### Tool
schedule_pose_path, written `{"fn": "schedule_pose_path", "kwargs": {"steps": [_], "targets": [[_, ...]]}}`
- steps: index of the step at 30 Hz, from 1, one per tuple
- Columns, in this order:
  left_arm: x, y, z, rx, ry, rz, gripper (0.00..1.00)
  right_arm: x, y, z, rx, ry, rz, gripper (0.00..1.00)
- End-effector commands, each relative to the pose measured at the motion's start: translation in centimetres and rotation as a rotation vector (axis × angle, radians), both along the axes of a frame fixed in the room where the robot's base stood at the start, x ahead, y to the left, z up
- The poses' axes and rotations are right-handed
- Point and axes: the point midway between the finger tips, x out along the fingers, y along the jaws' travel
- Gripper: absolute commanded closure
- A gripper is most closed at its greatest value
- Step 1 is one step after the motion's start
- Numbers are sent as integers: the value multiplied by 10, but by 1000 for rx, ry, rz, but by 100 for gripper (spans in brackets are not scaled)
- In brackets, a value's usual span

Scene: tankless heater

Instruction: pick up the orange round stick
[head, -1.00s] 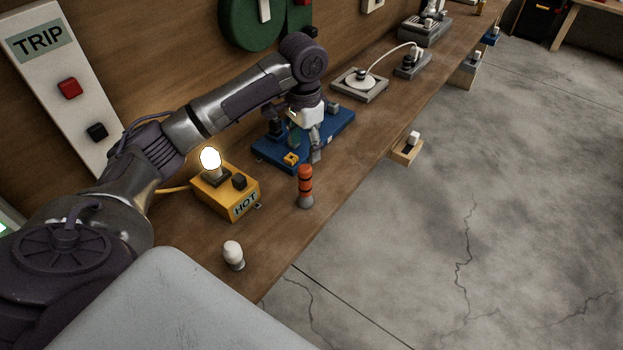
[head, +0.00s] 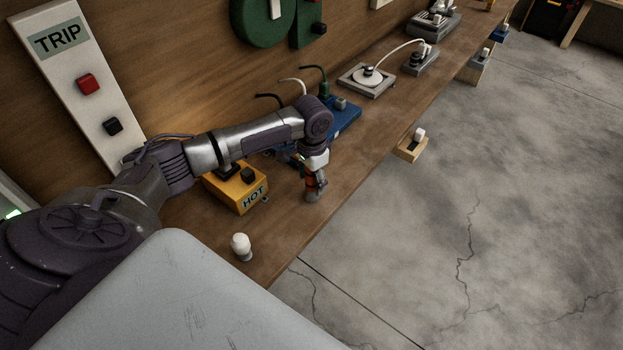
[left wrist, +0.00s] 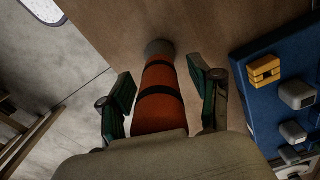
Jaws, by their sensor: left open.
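The orange round stick (left wrist: 160,75) has black bands and stands upright on a grey base on the wooden bench. In the left wrist view it lies between the two fingers of my left gripper (left wrist: 160,98), which is open, with a gap showing on each side. In the head view my left gripper (head: 316,180) is over the stick (head: 309,184) and hides most of it; the grey base shows below. My right gripper is not in view.
A yellow HOT box (head: 238,189) stands left of the stick, and a blue board (head: 346,117) lies behind. A white knob (head: 241,246) stands nearer on the bench (head: 285,235). The bench's edge drops to the concrete floor (head: 480,210) at right.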

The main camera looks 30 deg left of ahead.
Motion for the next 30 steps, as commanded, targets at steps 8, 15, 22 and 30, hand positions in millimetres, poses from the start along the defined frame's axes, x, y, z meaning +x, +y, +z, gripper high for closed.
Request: {"fn": "schedule_pose_path", "kwargs": {"steps": [8, 15, 22, 30], "targets": [[0, 0, -1, 0, -1, -1, 47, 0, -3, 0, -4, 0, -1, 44], [0, 0, -1, 0, -1, 0, 87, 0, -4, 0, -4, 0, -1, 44], [0, 0, 0, 1, -1, 0, 100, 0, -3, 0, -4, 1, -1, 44], [1, 0, 2, 0, -2, 0, 100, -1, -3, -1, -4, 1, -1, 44]]}}
